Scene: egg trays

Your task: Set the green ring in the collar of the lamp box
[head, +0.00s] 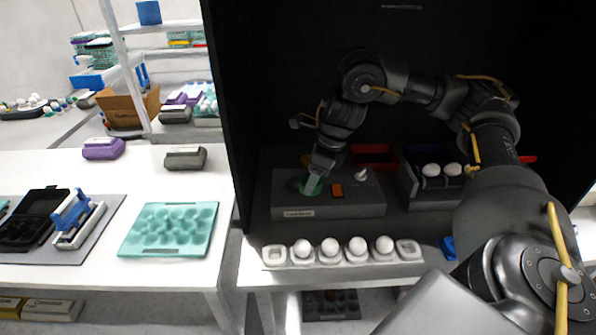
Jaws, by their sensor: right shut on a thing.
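The lamp box (350,206) is a low dark grey box with a pale label on its front, standing inside the black booth. An orange switch (337,190) and a white knob (361,175) are on its top. The green ring (311,186) is at the left part of the box top, at the tip of my right gripper (314,178). My right gripper is shut on the ring and points downward. The collar is hidden by the gripper and ring, so I cannot tell whether the ring sits in it or just above it. My left gripper is not in view.
A white egg holder (328,262) with several white eggs stands in front of the lamp box. A dark crate (408,186) with white eggs is to its right, and a red tray (372,155) is behind. A teal egg tray (170,230) lies on the white table at left.

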